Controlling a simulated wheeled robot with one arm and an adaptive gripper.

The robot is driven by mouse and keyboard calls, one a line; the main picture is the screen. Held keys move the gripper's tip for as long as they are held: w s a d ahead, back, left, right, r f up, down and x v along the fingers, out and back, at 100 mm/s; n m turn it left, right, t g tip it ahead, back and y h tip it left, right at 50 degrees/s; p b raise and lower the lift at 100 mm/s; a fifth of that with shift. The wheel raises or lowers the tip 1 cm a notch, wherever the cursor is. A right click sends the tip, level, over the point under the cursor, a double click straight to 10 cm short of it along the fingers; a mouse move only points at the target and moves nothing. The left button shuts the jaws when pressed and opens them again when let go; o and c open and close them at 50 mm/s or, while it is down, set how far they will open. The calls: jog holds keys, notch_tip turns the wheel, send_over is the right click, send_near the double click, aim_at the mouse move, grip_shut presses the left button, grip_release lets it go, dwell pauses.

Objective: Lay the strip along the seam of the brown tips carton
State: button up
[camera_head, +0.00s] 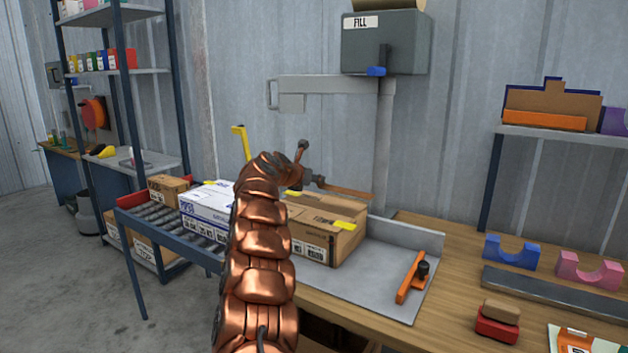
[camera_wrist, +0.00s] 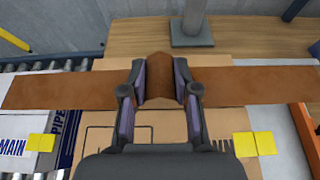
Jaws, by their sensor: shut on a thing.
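My gripper (camera_wrist: 160,88) is shut on the middle of a brown strip (camera_wrist: 250,86), which is pinched up into a ridge between the fingers. The strip's two ends spread left and right in the wrist view. The strip (camera_head: 345,190) also shows in the head view, its right end above the brown carton (camera_head: 345,247); my arm hides much of the rest. The carton's top (camera_wrist: 215,122) lies below the strip in the wrist view, with yellow tabs (camera_wrist: 255,144) at its right edge. I cannot tell whether the strip touches the carton. The seam is not clearly visible.
A grey post (camera_head: 384,150) rises behind. An orange-handled tool (camera_head: 411,278) lies right of the carton. Blue and pink cradles (camera_head: 512,252) stand farther right on the bench.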

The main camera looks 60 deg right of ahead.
aim_at(314, 209)
jog(key=shift+a, duration=0.15)
jog(key=shift+f, duration=0.1)
jog(key=shift+s+f+b, duration=0.1)
jog(key=shift+f+b, duration=2.15)
jog(key=shift+f, duration=1.05)
jog(key=shift+f+b, duration=0.35)
jog(key=shift+f, duration=0.2)
jog(key=o, duration=0.8)
